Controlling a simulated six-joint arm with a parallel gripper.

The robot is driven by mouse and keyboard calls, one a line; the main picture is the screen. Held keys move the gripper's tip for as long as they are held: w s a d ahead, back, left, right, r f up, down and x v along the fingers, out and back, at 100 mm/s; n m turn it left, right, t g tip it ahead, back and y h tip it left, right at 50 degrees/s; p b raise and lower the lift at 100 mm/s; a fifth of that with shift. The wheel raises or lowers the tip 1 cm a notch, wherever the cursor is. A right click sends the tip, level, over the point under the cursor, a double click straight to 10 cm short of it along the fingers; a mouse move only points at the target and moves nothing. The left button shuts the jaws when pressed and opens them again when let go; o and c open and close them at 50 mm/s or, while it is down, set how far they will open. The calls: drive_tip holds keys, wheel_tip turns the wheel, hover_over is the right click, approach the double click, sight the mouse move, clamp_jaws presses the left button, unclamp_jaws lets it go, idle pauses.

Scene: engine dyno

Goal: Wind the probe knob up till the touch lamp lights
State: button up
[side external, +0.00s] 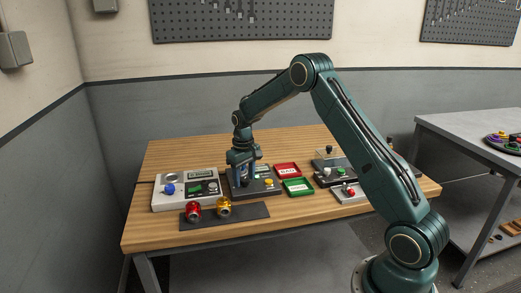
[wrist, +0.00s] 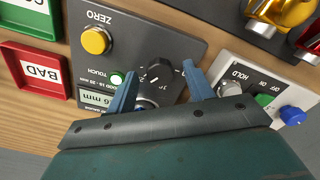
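The dark gauge panel (wrist: 130,40) carries a black probe knob (wrist: 159,72) with a white pointer line and scale marks. Beside the knob is the touch lamp (wrist: 117,78), a small round lamp that looks pale green; I cannot tell surely whether it is lit. A partly hidden display (wrist: 95,102) shows "6 mm" at its end. My gripper (wrist: 160,68) has its two blue fingers apart, one on each side of the knob, with gaps showing. In the side view my gripper (side external: 243,183) points down at the dark gauge (side external: 264,188) and hides its knob.
A yellow ZERO button (wrist: 96,41) is on the panel. A red BAD tray (wrist: 39,71) and green tray (side external: 298,187) lie beside it. A light grey box (side external: 186,200) with a blue knob stands on the other side. Red (side external: 193,211) and gold (side external: 224,207) parts stand on a dark mat.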

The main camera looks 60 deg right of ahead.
sight(244, 179)
drive_tip(key=shift+r, duration=0.15)
wheel_tip(244, 179, up, 14)
drive_tip(key=shift+f, duration=0.2)
idle(0.5)
drive_tip(key=shift+a+r, duration=0.1)
